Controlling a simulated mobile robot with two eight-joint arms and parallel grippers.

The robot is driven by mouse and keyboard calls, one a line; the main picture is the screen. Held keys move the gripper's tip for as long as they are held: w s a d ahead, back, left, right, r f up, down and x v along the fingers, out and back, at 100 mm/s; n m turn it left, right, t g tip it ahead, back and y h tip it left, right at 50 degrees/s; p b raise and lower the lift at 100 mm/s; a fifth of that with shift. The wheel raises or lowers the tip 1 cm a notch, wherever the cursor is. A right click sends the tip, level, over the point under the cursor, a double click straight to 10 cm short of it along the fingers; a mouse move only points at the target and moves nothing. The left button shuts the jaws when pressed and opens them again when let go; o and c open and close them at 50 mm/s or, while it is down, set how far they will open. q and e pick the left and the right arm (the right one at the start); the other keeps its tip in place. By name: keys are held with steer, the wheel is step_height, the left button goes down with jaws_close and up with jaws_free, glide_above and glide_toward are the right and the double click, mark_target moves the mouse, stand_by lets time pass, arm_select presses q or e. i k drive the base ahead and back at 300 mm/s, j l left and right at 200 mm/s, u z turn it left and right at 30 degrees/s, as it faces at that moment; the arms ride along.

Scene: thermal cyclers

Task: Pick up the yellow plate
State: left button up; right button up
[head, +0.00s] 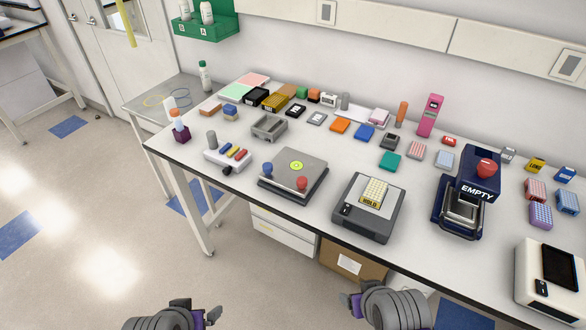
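A pale yellow well plate (374,191) sits on top of a dark grey thermal cycler (366,208) in the middle of the bench. A yellow HOLD label (370,201) is at its front edge. A darker golden-yellow rack (275,101) stands near the back left of the bench. My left gripper (214,313) and my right gripper (348,301) are low in the view, in front of the bench and away from both yellow things. Their fingertips are small and partly hidden, so I cannot tell how far apart they are. I see nothing held in either.
A grey device (293,175) with blue and red knobs is left of the cycler. A dark blue EMPTY machine (466,194) and a white device (551,272) with a black screen are to its right. Several small coloured boxes line the back of the white bench (330,159).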

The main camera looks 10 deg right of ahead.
mark_target(375, 190)
steer(key=i+j, duration=0.15)
steer(key=i+j+z, duration=0.4)
steer(key=j+z, duration=0.3)
steer(key=z, duration=1.1)
